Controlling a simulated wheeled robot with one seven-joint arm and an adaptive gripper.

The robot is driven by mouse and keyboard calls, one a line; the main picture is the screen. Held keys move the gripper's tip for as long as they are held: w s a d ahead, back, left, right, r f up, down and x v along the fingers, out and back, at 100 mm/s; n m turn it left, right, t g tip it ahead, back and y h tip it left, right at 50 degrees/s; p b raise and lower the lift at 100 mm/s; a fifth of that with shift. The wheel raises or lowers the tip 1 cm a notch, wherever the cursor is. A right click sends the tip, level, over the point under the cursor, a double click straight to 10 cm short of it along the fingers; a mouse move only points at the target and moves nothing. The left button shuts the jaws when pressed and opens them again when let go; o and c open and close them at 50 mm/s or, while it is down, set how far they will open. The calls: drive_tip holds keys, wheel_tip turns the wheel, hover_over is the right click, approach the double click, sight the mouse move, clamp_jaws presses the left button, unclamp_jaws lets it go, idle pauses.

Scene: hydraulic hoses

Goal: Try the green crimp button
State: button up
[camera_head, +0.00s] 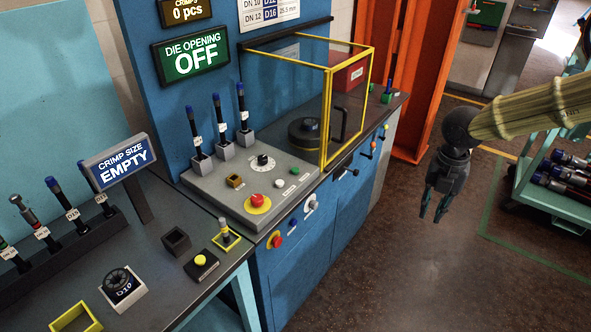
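The green button (294,168) sits on the sloped grey control panel (230,190) of the blue machine. A white button (279,183) and a red mushroom button on a yellow base (258,202) are nearer on the same panel. A black dial (263,162) is to the left of the green button. My gripper (432,213) hangs over the open floor, well to the right of the panel. Its fingers point down, stand apart and hold nothing visible. A sign above reads "DIE OPENING OFF" (191,54).
A yellow-framed clear guard (327,115) with a black handle stands just behind the panel. Upright blue-topped tools (220,120) stand along its left side. A workbench (150,235) with an "EMPTY" sign (122,165) is at left. A teal cart (545,195) is at right. Floor between is clear.

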clamp_jaws()
idle(1.0)
